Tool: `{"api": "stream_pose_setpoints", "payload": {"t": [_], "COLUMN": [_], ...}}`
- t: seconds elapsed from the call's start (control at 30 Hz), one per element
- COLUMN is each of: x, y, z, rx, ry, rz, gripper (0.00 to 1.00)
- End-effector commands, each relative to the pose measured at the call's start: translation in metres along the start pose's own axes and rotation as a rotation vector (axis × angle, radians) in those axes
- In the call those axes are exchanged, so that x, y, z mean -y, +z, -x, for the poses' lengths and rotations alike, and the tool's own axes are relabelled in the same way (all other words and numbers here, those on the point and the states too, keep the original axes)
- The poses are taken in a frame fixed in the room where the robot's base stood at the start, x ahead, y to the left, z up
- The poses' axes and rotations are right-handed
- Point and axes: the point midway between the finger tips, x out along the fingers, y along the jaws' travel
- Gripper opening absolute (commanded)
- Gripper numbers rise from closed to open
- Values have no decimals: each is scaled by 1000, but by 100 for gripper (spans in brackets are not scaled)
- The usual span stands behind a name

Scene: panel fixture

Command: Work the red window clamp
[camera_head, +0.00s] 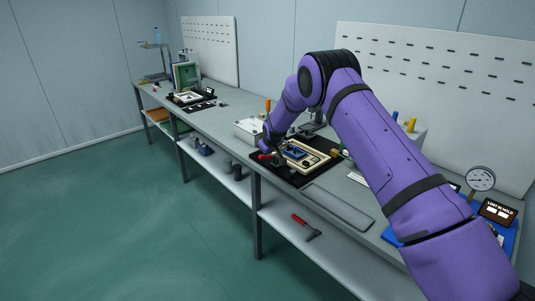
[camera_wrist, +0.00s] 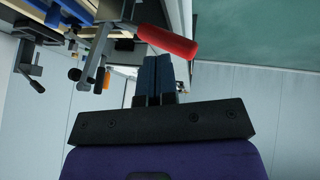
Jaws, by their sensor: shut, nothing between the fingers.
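The clamp's red handle (camera_wrist: 168,40) shows large in the wrist view, sticking out from grey metal clamp links (camera_wrist: 97,55). In the head view the red handle (camera_head: 264,157) is a small spot at the front left edge of the cream panel fixture (camera_head: 317,163). My gripper (camera_wrist: 158,60) is shut and empty, its dark fingertips just beside the red handle in the wrist view. I cannot tell whether they touch it. In the head view my wrist hides the fingers and part of the clamp.
A dark clamp with a black knob (camera_wrist: 37,86) stands beside the red one. The floor in front is clear.

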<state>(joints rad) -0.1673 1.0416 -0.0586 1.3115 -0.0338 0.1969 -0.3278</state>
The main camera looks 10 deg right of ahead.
Motion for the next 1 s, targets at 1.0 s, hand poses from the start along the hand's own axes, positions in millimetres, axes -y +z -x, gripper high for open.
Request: {"api": "stream_pose_setpoints", "payload": {"t": [1.0], "x": [13], "y": [-4], "z": [174], "rx": [-2], "ry": [5], "rz": [-58], "gripper": [0]}}
